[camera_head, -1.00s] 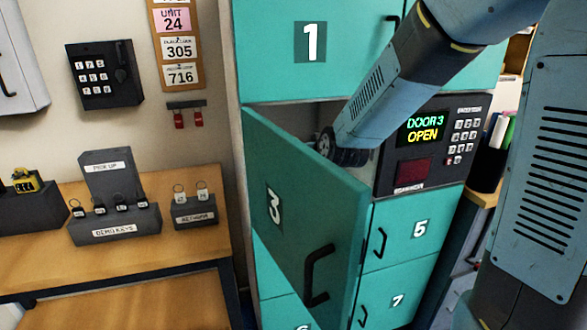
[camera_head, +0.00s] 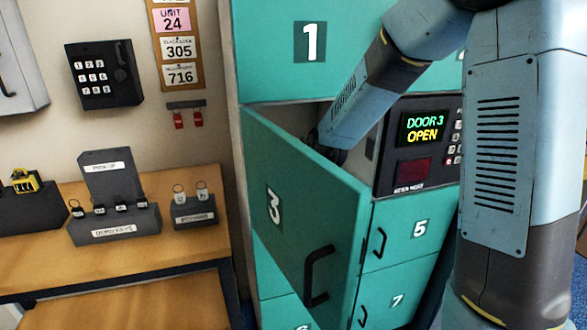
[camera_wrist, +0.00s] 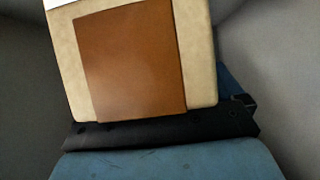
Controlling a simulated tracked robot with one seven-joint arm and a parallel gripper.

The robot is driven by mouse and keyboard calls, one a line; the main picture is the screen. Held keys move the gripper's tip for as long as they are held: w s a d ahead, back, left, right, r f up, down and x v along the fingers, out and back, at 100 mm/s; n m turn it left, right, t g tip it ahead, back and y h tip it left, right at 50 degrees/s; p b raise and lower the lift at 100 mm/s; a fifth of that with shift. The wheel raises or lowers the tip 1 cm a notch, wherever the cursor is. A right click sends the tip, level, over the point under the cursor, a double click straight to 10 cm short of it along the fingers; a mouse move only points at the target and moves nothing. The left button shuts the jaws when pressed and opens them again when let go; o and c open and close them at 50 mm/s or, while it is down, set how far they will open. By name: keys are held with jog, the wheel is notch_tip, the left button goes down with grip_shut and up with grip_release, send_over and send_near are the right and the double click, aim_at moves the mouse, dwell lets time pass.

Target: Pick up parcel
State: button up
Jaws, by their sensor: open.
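The parcel (camera_wrist: 135,62), a tan box with a brown panel and a white strip at its upper left, fills the upper middle of the wrist view. My gripper (camera_wrist: 165,130) is open, its black part close below the parcel's near edge; I cannot tell whether they touch. The fingertips are not clear in the wrist view. In the head view my arm reaches into the locker behind the open door 3 (camera_head: 300,200), which hides the gripper and the parcel.
Grey compartment walls (camera_wrist: 275,70) stand on both sides of the parcel. The locker panel (camera_head: 420,140) reads "DOOR 3 OPEN", right of the opening. Door 5 (camera_head: 415,228) is closed below it. A wooden bench (camera_head: 130,250) with key stands is at left.

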jog(key=shift+w+f, duration=0.2)
jog(key=shift+w, duration=0.05)
jog(key=shift+a, duration=0.1)
grip_shut()
dwell(0.8)
jog(key=shift+r, duration=0.1)
